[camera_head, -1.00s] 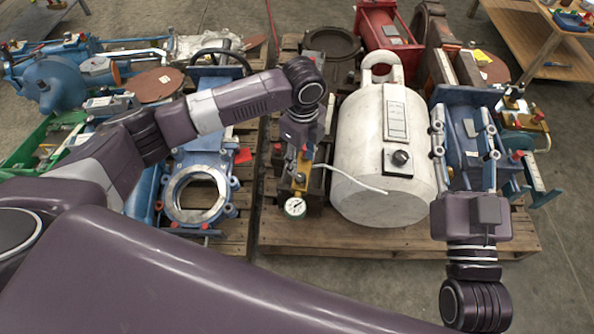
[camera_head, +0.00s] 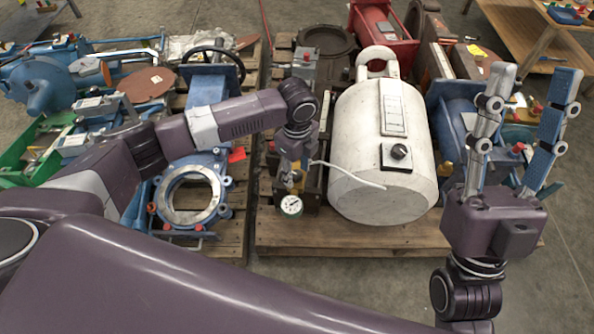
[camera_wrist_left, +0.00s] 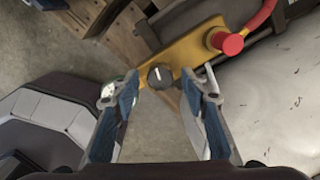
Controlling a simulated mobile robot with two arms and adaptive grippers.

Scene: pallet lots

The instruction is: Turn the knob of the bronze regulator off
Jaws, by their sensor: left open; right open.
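In the left wrist view the yellow-bronze regulator (camera_wrist_left: 190,48) is a bar-shaped body with a dark round knob (camera_wrist_left: 160,76) bearing a white mark. A red knob (camera_wrist_left: 228,42) sits at its upper right end. My left gripper (camera_wrist_left: 155,90) is open, with one finger on each side of the dark knob; contact cannot be told. In the head view my left gripper (camera_head: 292,168) points down over the regulator and hides most of it; its round white gauge (camera_head: 291,205) shows below. My right gripper (camera_head: 530,80) is open and empty, fingers up, at the right.
A white tank (camera_head: 375,195) with a black knob stands right of the regulator on a wooden pallet (camera_head: 345,236). A blue flanged machine (camera_head: 190,195) is to the left. Bare floor lies at the lower right.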

